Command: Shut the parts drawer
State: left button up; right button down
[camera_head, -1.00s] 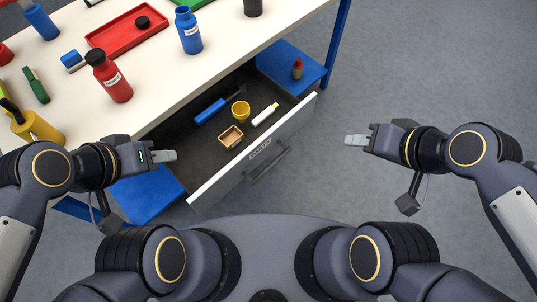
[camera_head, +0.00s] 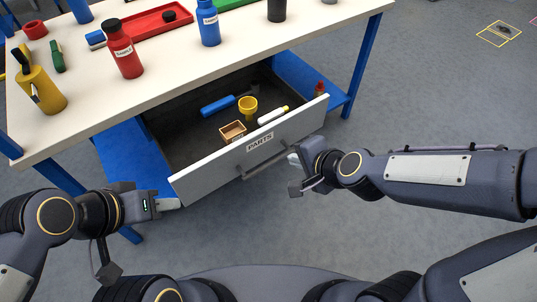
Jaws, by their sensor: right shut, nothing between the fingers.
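The parts drawer stands open under the workbench, its white front (camera_head: 205,177) pulled out towards me. The front bears a "PARTS" label and a grey bar handle (camera_head: 265,165). Inside lie a blue-handled tool, a yellow cup, a small tan box and a white tube with a yellow end. My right gripper (camera_head: 293,160) is shut and empty, close in front of the drawer front near the handle's right end; I cannot tell whether it touches. My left gripper (camera_head: 170,204) is beside the front's lower left corner, showing one fingertip; its opening cannot be made out.
The white workbench top (camera_head: 200,75) carries bottles, a red tray (camera_head: 148,30) and a yellow holder (camera_head: 40,90). A blue lower shelf (camera_head: 130,160) shows on both sides of the drawer, with a small red bottle (camera_head: 319,88) at right.

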aim_at(262, 144)
jog(key=b+x, duration=0.1)
jog(key=x, duration=0.3)
jog(key=r+b+x, duration=0.1)
jog(key=x, duration=0.3)
jog(key=w+b+x, duration=0.1)
jog(key=b+x, duration=0.1)
jog(key=x, duration=0.2)
jog(key=shift+a+r, duration=0.2)
jog(key=shift+a, duration=0.2)
jog(key=shift+w+a, duration=0.35)
jog(key=shift+w, duration=0.2)
